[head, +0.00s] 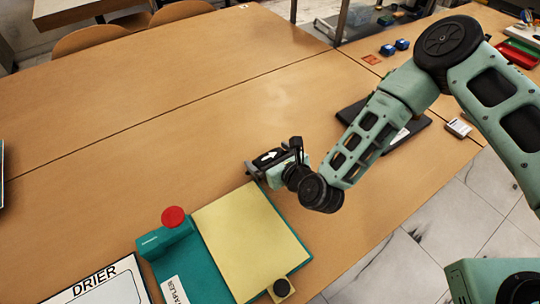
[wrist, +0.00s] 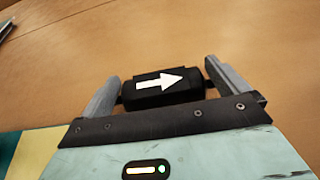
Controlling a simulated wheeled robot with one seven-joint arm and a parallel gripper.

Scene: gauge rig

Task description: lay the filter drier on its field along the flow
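The filter drier (wrist: 160,88) is a black block with a white arrow and short stubs at its ends. In the wrist view it sits between the two grey fingers of my gripper (wrist: 163,90), which meet its ends, and the arrow points right. In the head view the drier (head: 267,157) is in my gripper (head: 273,159), over the wooden table beyond the yellow pad. The field marked DRIER (head: 107,290) is a white, dark-edged board at the lower left, partly cut off by the picture edge. Its flow marking is not visible.
A teal stapler device (head: 165,245) with a red knob and a yellow pad (head: 238,235) lies between my gripper and the field. A dark flat tray (head: 412,132) lies under my arm. The table (head: 130,150) left of my gripper is clear.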

